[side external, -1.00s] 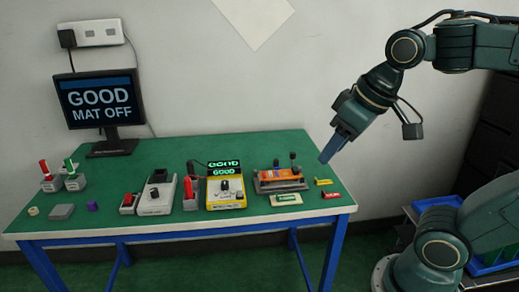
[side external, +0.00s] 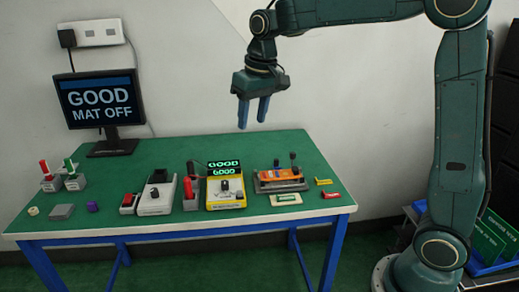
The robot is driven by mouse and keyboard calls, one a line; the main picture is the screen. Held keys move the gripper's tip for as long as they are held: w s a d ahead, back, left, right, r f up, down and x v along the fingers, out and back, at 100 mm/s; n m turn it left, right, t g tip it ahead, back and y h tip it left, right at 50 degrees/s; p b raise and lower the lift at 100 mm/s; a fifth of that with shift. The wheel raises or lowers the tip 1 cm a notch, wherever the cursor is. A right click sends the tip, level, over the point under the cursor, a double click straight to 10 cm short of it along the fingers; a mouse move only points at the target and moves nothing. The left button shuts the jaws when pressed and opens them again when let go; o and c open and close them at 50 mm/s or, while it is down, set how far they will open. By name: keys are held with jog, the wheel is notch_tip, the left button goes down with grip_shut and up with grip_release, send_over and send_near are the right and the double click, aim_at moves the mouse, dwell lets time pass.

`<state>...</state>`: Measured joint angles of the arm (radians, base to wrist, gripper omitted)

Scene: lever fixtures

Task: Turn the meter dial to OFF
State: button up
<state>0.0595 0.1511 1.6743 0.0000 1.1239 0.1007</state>
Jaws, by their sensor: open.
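The yellow meter (side external: 226,201) stands on the green table near its front middle, with a lit green display (side external: 223,167) at its back. Its dark dial (side external: 225,187) sits on the light front face; its exact setting is too small to read. My gripper (side external: 253,116) hangs above and behind the meter, a little to its right, with blue fingers pointing down. The fingers are apart and empty, well clear of the meter.
A red-handled fixture (side external: 190,193) stands close left of the meter. An orange lever fixture (side external: 281,179) stands to its right. A monitor (side external: 100,100) reading "GOOD MAT OFF" is at the back left. The table's back middle is clear.

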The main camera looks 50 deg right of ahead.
jog(key=w+d+f+g, duration=0.1)
jog(key=w+f, duration=0.4)
jog(key=w, duration=0.2)
jog(key=m+g, duration=0.1)
send_over(225, 182)
notch_tip(225, 182, down, 7)
jog(key=shift+f, duration=0.15)
jog(key=shift+f, duration=0.15)
notch_tip(225, 182, down, 14)
jog(key=shift+r, duration=0.25)
jog(key=shift+a, duration=0.1)
grip_shut()
